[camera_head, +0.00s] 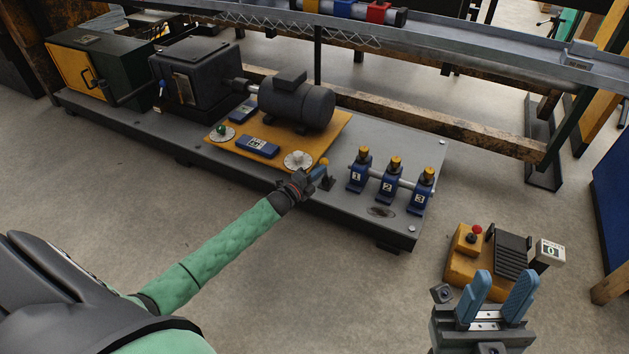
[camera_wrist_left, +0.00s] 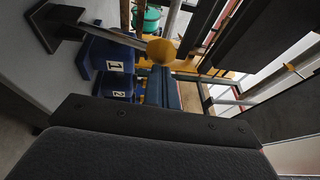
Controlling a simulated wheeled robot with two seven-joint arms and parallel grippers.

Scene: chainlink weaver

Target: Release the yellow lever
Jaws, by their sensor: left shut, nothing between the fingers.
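The yellow lever (camera_head: 323,162) stands on the front edge of the grey machine base, with a round yellow knob and a dark foot. In the left wrist view its knob (camera_wrist_left: 161,50) and its grey stem show large. My left gripper (camera_head: 316,174) is shut and empty, right beside the lever just below the knob. In the wrist view the blue fingers (camera_wrist_left: 161,88) end close to the knob; I cannot tell whether they touch it. My right gripper (camera_head: 498,292) is open and empty at the lower right, its two blue fingers apart, away from the lever.
Blue numbered units (camera_head: 391,181) with yellow caps stand right of the lever on one rod. A dark motor (camera_head: 294,104) on a yellow plate is behind. A yellow pedal box (camera_head: 464,268) with a red button is on the floor at right.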

